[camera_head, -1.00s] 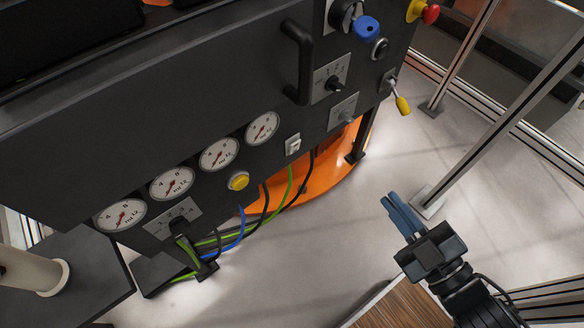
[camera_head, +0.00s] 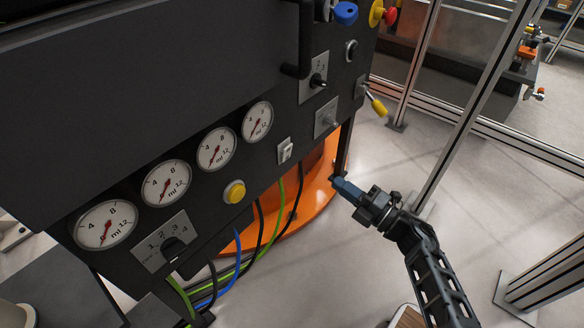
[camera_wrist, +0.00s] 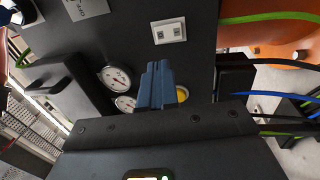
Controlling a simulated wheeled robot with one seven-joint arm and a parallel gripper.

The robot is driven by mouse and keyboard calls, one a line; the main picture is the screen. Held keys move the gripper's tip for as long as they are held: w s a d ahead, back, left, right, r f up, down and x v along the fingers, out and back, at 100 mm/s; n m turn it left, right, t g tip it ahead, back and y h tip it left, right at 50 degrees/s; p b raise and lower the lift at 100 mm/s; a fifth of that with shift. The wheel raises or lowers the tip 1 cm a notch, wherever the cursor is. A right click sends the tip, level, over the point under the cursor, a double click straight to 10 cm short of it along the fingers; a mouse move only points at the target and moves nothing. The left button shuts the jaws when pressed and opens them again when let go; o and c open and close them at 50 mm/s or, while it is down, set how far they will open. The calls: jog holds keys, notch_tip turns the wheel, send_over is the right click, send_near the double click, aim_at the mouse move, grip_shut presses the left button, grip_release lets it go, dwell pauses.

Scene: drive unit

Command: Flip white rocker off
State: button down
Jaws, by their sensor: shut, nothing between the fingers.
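The white rocker (camera_head: 286,152) is a small switch on a light plate on the dark panel, right of the gauges and above the yellow button. In the wrist view the rocker plate (camera_wrist: 169,32) shows near the top, just beyond the fingertips. My gripper (camera_head: 337,182) is shut and empty, with blue fingers pressed together. It is to the right of the rocker and a little lower in the head view, apart from it. In the wrist view the shut fingers (camera_wrist: 157,68) point toward the panel. I cannot tell which way the rocker is tipped.
The panel also carries several round gauges (camera_head: 216,149), a yellow button (camera_head: 234,192), a rotary selector (camera_head: 171,246) and a yellow-tipped lever (camera_head: 377,106). A black handle (camera_head: 299,40) sticks out above. Cables (camera_head: 237,262) hang below. Metal posts (camera_head: 470,105) stand at the right.

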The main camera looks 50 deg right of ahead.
aim_at(290, 148)
jog(key=shift+w+f, duration=0.1)
jog(key=shift+f, duration=0.05)
jog(key=w, duration=0.4)
jog(key=w+r+b, duration=0.1)
jog(key=w, duration=0.4)
jog(key=w+r+b, duration=0.1)
jog(key=w, duration=0.3)
jog(key=shift+w+a+r, duration=0.1)
jog(key=shift+w+a, duration=0.1)
jog(key=shift+w, duration=0.2)
jog(key=r+g+p, duration=0.1)
jog(key=p, duration=0.3)
jog(key=shift+w+r, duration=0.1)
jog(key=shift+w, duration=0.25)
jog(key=shift+f+b, duration=0.3)
jog(key=shift+b, duration=0.1)
